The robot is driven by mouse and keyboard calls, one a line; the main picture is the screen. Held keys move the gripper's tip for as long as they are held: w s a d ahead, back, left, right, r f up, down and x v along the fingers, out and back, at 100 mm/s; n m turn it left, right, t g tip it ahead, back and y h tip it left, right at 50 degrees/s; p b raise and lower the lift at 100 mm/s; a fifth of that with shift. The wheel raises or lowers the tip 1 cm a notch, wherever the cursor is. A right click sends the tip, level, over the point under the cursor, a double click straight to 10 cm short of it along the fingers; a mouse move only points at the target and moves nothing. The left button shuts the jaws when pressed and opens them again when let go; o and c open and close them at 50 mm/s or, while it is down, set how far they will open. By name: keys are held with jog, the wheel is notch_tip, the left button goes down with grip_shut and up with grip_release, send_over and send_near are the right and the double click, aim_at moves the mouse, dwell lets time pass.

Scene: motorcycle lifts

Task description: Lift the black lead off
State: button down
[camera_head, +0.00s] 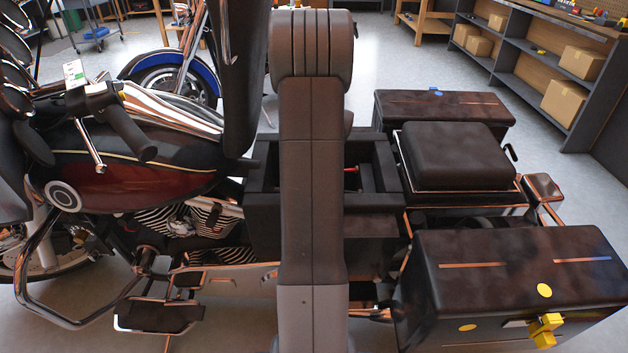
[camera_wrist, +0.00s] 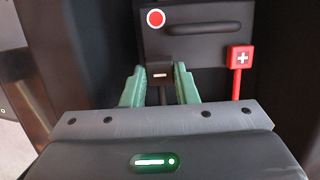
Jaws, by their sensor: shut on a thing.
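In the wrist view my gripper (camera_wrist: 160,80) has its two green fingers closed on the black lead (camera_wrist: 160,72), a small dark block with a pale minus mark. Its dark cable runs down between the fingers. The black lead is right at the lower edge of a dark battery-like box (camera_wrist: 205,45); I cannot tell whether it touches a post. The red lead (camera_wrist: 240,57), with a white plus, stands to the right, its red stem going down. In the head view my own arm hides the gripper and black lead; a bit of red (camera_head: 352,169) shows in the open bay.
The dark box has a red round mark (camera_wrist: 155,18). The bay's dark walls (camera_head: 262,170) rise closely around it. The motorcycle has a raised dark seat panel (camera_head: 238,70) on the left, a rear seat (camera_head: 455,155) and a saddlebag (camera_head: 520,280) on the right.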

jog(key=d+r+y+p, duration=0.9)
jog(key=d+y+p, duration=0.1)
jog(key=y, duration=0.1)
jog(key=shift+s+n+g, duration=0.3)
jog(key=shift+s+g, duration=0.1)
jog(key=shift+s, duration=0.05)
jog(key=c, duration=1.1)
grip_release()
jog(key=shift+f, duration=0.1)
jog(key=v, duration=1.4)
jog(key=shift+p, duration=0.4)
jog(key=shift+a, duration=0.1)
